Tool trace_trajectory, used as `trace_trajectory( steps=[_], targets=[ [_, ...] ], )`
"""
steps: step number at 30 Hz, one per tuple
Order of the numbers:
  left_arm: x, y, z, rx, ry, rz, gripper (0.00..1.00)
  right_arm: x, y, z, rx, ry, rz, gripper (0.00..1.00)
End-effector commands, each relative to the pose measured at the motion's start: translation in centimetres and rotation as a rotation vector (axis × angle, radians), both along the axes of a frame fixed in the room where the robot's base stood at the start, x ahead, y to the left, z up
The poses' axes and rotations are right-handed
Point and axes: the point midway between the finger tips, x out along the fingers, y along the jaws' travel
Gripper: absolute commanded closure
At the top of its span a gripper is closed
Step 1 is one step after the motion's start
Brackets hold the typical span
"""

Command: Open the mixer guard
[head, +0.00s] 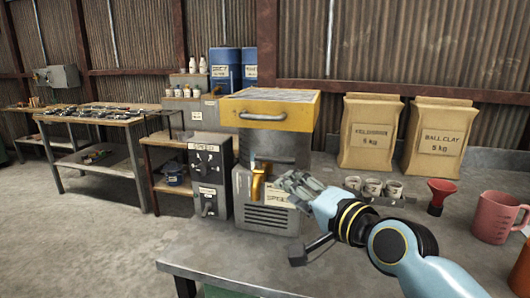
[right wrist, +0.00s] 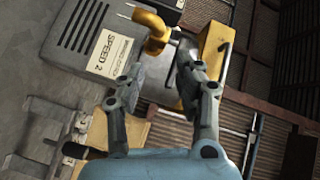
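The mixer (head: 268,218) is a grey machine standing on the bench, with a vented front and a speed label. Its yellow guard (head: 300,115) lies level across the top, with a metal handle (head: 263,117) on its front. A yellow spout (head: 258,182) sticks out below. My right gripper (head: 284,182) is in front of the mixer, below the guard and just right of the spout. In the right wrist view the gripper (right wrist: 162,62) has its fingers apart with nothing held; the spout (right wrist: 155,35) and guard (right wrist: 209,62) lie beyond them. My left gripper is out of view.
A grey control box (head: 208,175) stands left of the mixer. Small cups (head: 372,187), a red funnel (head: 440,192) and a pink jug (head: 495,217) stand to the right. Two paper sacks (head: 368,135) (head: 437,140) are behind. The bench front (head: 225,255) is clear.

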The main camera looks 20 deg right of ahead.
Motion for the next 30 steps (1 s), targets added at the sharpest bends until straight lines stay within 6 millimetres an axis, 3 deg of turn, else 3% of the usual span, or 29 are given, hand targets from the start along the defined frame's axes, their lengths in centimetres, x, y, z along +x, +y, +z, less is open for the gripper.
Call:
trace_trajectory(
  steps=[1, 3, 7, 11, 22, 30],
  targets=[
    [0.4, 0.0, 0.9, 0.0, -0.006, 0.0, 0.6, 0.8, 0.0, 3.6, 0.078, -0.058, -0.011, 0.66],
    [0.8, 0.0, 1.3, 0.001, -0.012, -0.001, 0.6, 1.4, -0.2, 6.9, 0.177, -0.12, -0.022, 0.66],
    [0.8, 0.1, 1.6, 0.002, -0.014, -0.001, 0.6, 2.1, -0.3, 10.0, 0.277, -0.179, -0.029, 0.66],
    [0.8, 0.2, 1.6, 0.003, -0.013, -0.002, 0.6, 3.5, -0.1, 10.5, 0.293, -0.187, -0.03, 0.66],
    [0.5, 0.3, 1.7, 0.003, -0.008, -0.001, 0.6, 10.4, 1.3, 11.2, 0.289, -0.185, -0.029, 0.66],
    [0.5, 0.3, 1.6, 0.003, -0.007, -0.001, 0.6, 12.3, 1.7, 11.4, 0.284, -0.184, -0.03, 0.66]
  ],
)
